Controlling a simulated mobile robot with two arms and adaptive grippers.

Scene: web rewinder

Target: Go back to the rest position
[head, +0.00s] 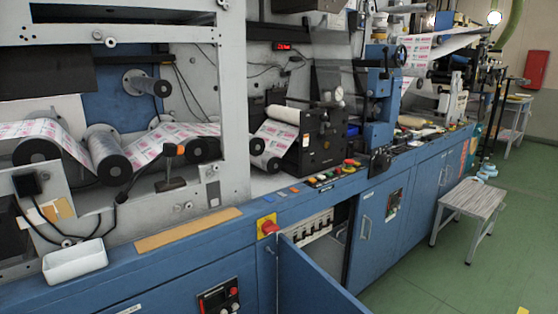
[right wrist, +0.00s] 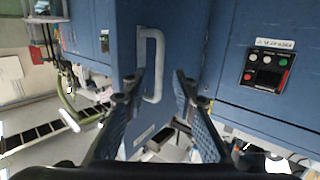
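My right gripper (right wrist: 159,82) shows in the right wrist view with its two fingers spread apart and nothing held between them. A pale handle (right wrist: 152,45) on a blue cabinet door (right wrist: 127,40) lies beyond the fingertips. The left finger overlaps part of the handle in the picture; I cannot tell whether they touch. Neither gripper shows in the head view, and my left gripper is in no frame.
In the head view, a blue cabinet door (head: 312,285) stands open at the bottom, with a row of breakers (head: 312,228) behind it. The web rewinder (head: 235,90) fills the left and middle. A stool (head: 478,200) stands right on open green floor (head: 510,240).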

